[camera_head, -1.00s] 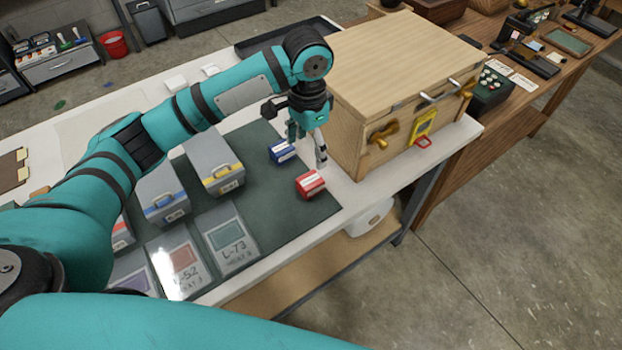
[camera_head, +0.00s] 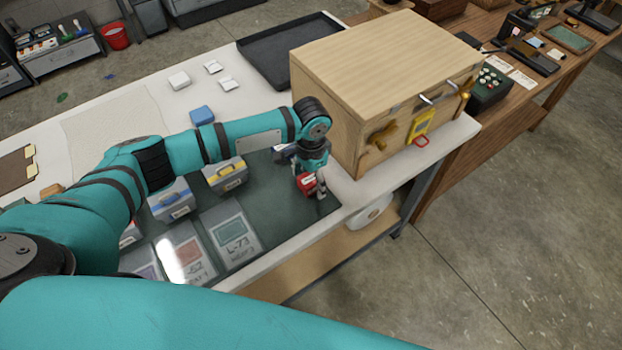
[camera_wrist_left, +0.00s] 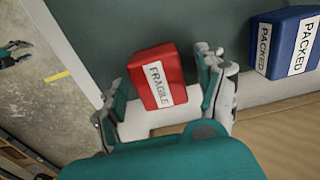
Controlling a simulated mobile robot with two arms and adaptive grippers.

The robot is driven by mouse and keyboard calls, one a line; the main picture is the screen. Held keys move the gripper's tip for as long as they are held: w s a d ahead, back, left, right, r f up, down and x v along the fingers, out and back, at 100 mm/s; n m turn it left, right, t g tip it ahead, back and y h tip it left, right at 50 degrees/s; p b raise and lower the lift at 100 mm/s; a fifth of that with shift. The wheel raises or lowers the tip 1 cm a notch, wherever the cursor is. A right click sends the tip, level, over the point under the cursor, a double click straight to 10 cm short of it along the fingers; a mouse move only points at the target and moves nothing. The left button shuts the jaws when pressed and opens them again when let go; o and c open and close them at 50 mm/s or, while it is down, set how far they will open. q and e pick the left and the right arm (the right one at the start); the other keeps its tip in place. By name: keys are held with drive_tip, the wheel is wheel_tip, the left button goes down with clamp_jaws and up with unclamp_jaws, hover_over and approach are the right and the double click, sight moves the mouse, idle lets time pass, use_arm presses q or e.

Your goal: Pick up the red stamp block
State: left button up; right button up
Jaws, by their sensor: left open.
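The red stamp block (camera_head: 306,183) has a white label reading FRAGILE and sits on the dark green mat (camera_head: 281,199) near the table's front edge. In the left wrist view the red block (camera_wrist_left: 153,70) lies between the two fingers of my left gripper (camera_wrist_left: 166,92). My left gripper (camera_head: 310,188) is open and lowered around the block in the head view, partly hiding it. A gap shows between the right finger and the block; contact at the left finger is unclear.
A blue stamp block labelled PACKED (camera_wrist_left: 286,42) stands close to my gripper's right finger in the wrist view. A large wooden box (camera_head: 385,75) stands right of the gripper.

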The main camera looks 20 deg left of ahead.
sight(311, 177)
use_arm(q)
drive_tip(key=c, duration=1.3)
drive_tip(key=shift+r+b, duration=0.35)
drive_tip(key=shift+r, duration=0.15)
wheel_tip(311, 177, up, 2)
drive_tip(key=shift+w+r+b, duration=0.1)
drive_tip(key=shift+b, duration=0.4)
drive_tip(key=s+d+r+b, duration=0.1)
drive_tip(key=s+d, duration=0.3)
drive_tip(key=s, duration=1.1)
drive_tip(key=shift+s+r+b, duration=0.35)
drive_tip(key=shift+r+b, duration=0.05)
drive_tip(key=shift+b, duration=0.5)
